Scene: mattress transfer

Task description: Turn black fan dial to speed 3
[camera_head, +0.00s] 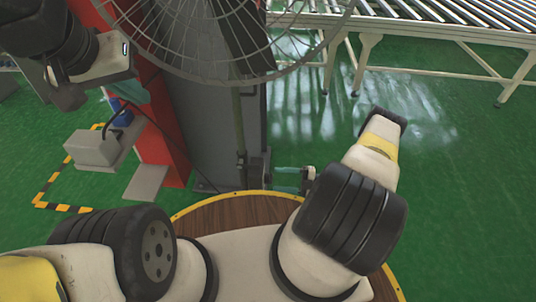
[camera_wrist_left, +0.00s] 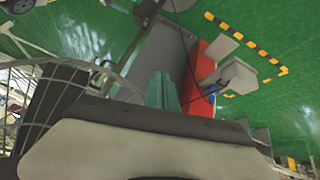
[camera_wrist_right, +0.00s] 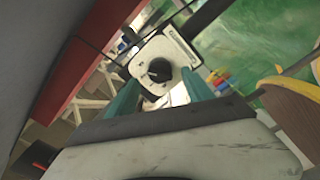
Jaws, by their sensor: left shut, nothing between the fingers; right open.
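The fan's control box (camera_wrist_right: 165,62) is pale, with a round black dial (camera_wrist_right: 159,70) on its face, in the right wrist view. My right gripper (camera_wrist_right: 160,79) is open, its teal fingers on either side of the dial in that view, with gaps showing. I cannot read the dial's speed setting. In the head view, my right gripper (camera_head: 286,180) is low beside the fan's pole (camera_head: 239,120); the dial face is hidden there. My left gripper (camera_wrist_left: 161,85) is shut and empty in the left wrist view, away from the dial.
The fan's wire cage (camera_head: 225,40) hangs over the top of the head view. A grey column (camera_head: 195,120) and a red post (camera_head: 160,120) stand behind the pole. A roller conveyor (camera_head: 430,25) is at the back right. Green floor is clear at right.

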